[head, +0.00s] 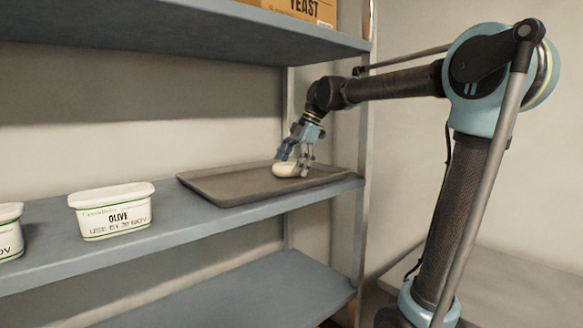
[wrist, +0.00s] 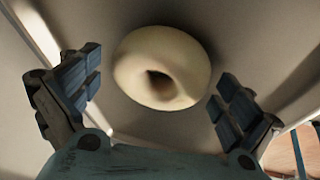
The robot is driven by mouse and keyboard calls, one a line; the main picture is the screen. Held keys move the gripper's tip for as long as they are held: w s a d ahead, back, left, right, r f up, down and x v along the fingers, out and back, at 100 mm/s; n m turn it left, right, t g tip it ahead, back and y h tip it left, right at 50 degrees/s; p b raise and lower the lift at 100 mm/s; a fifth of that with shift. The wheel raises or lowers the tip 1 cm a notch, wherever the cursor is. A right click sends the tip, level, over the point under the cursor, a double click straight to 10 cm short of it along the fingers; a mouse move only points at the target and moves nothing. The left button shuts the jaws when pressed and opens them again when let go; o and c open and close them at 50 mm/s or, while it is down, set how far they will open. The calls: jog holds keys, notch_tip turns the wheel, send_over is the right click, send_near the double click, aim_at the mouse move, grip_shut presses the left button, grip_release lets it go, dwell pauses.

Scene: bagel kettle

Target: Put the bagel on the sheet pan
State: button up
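The pale bagel (head: 286,169) appears to rest on the dark grey sheet pan (head: 225,184), toward the pan's right part. My gripper (head: 294,158) is just above it, with a finger on either side in the head view. In the wrist view the bagel (wrist: 190,62) lies beyond the fingertips, its hole facing the camera. There my gripper (wrist: 160,98) is open, with a gap between each finger and the bagel. The exact contact between bagel and pan is too small to see clearly.
The pan lies on the middle blue-grey shelf (head: 165,225). A white tub marked OLIVE (head: 112,212) stands left of it, and another tub (head: 8,235) is at the left edge. A yeast box (head: 300,10) is on the upper shelf, and a shelf post (head: 362,215) rises at the right.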

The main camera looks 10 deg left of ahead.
jog(key=shift+r, duration=0.15)
jog(key=v, duration=0.7)
jog(key=shift+w+d+r, duration=0.1)
jog(key=shift+r, duration=0.2)
